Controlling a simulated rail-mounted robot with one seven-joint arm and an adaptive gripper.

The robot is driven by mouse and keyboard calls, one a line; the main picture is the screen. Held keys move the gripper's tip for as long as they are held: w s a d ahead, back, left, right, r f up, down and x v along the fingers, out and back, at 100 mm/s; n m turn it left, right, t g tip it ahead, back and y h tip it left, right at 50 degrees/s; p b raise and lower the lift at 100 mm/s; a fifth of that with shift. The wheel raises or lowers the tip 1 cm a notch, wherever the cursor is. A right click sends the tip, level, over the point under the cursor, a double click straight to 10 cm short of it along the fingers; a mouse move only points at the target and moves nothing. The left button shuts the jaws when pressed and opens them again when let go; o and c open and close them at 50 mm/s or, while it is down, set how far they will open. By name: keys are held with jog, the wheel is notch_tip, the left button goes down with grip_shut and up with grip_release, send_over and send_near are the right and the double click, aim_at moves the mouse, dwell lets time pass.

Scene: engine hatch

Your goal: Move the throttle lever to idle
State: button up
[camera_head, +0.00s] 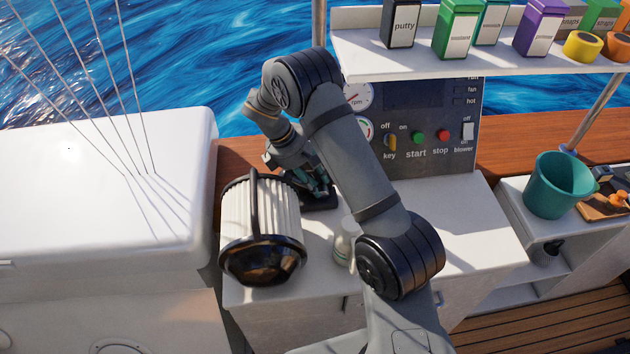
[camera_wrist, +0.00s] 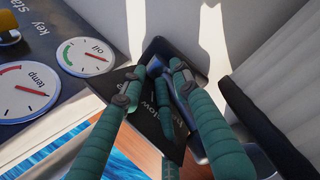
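The throttle unit shows as a dark plate (camera_wrist: 168,138) with partly hidden lettering that seems to end in "low". In the head view its black base (camera_head: 322,203) sits on the white counter under my gripper (camera_head: 312,182). In the wrist view my gripper (camera_wrist: 157,72) has its teal fingers on both sides of the plate, tips apart. A narrow teal piece (camera_wrist: 164,98) stands between them; I cannot tell whether it is the lever or another finger. The lever is not clearly visible, and I cannot tell whether any finger touches it.
A white pleated filter with a black cap (camera_head: 262,225) stands close left of my gripper. A pale jar (camera_head: 347,242) is partly behind my arm. The engine panel (camera_head: 432,140) rises behind, under a shelf (camera_head: 480,54) of boxes. The counter right of my arm is clear.

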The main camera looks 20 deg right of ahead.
aim_at(283, 174)
jog(key=shift+w+a+r+p, duration=0.2)
jog(key=shift+a+r+p, duration=0.85)
jog(key=shift+a, duration=0.1)
jog(key=shift+w+a+r+p, duration=0.2)
jog(key=shift+a+r+p, duration=0.75)
jog(key=shift+a, duration=0.25)
jog(key=shift+w+a+r+p, duration=0.2)
jog(key=shift+a+r+p, duration=0.75)
jog(key=shift+a+p, duration=0.2)
jog(key=shift+a+r+p, duration=0.3)
jog(key=shift+a+r, duration=0.05)
jog(key=shift+a, duration=0.2)
jog(key=shift+a+r+p, duration=0.3)
jog(key=shift+a, duration=0.25)
jog(key=shift+w+a+r+p, duration=0.2)
jog(key=shift+a+r+p, duration=0.15)
jog(key=shift+r+p, duration=0.25)
jog(key=shift+a+r, duration=0.1)
jog(key=shift+a, duration=0.2)
jog(key=shift+d+p, duration=0.1)
jog(key=shift+p, duration=0.2)
jog(key=v, duration=1.2)
